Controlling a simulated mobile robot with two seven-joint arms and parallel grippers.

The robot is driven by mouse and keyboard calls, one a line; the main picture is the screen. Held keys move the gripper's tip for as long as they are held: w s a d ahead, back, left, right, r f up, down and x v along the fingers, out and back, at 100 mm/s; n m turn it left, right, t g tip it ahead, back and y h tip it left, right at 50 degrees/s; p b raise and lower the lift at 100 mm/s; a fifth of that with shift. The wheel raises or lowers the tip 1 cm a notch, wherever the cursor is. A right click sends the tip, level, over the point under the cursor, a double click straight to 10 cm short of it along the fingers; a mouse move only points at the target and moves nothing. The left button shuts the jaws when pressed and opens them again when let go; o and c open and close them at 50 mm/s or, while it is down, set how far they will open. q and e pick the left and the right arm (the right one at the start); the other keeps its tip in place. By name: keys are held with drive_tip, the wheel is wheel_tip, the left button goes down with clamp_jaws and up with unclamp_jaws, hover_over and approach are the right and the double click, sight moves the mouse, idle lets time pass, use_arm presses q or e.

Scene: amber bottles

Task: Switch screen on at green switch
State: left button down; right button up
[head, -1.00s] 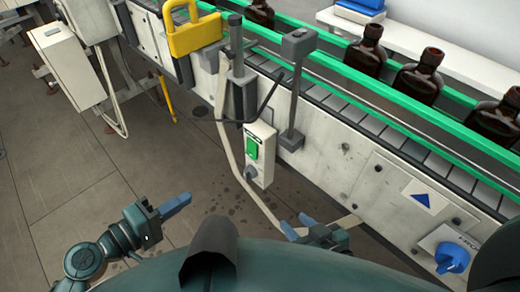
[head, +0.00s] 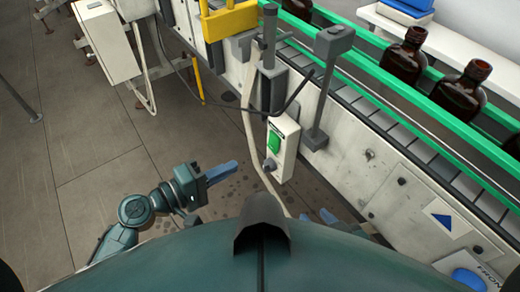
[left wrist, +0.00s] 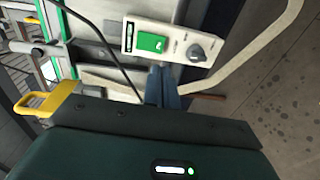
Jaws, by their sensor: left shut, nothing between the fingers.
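The green switch (head: 275,140) sits on a pale control box (head: 283,150) fixed to the conveyor's side, with a dark round knob below it. In the left wrist view the green switch (left wrist: 152,42) and the knob (left wrist: 196,52) show beyond my fingers. My left gripper (head: 232,167) is shut and empty, to the left of the box and apart from it. Its blue fingers (left wrist: 162,88) lie together in the left wrist view. My right gripper (head: 318,215) is mostly hidden behind my body; only blue fingertips show. No screen can be made out.
The conveyor (head: 400,165) with green rails carries amber bottles (head: 404,57). A yellow bracket (head: 229,20) and grey posts stand above the box. A pale strap (head: 251,125) and dark cable hang close to it.

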sight(271, 149)
use_arm(q)
drive_tip(key=p+x, duration=0.1)
drive_tip(key=x, duration=0.7)
drive_tip(key=shift+w+d, duration=0.2)
drive_tip(key=shift+d, duration=0.1)
drive_tip(key=shift+w+d+f, duration=0.1)
drive_tip(key=shift+d, duration=0.1)
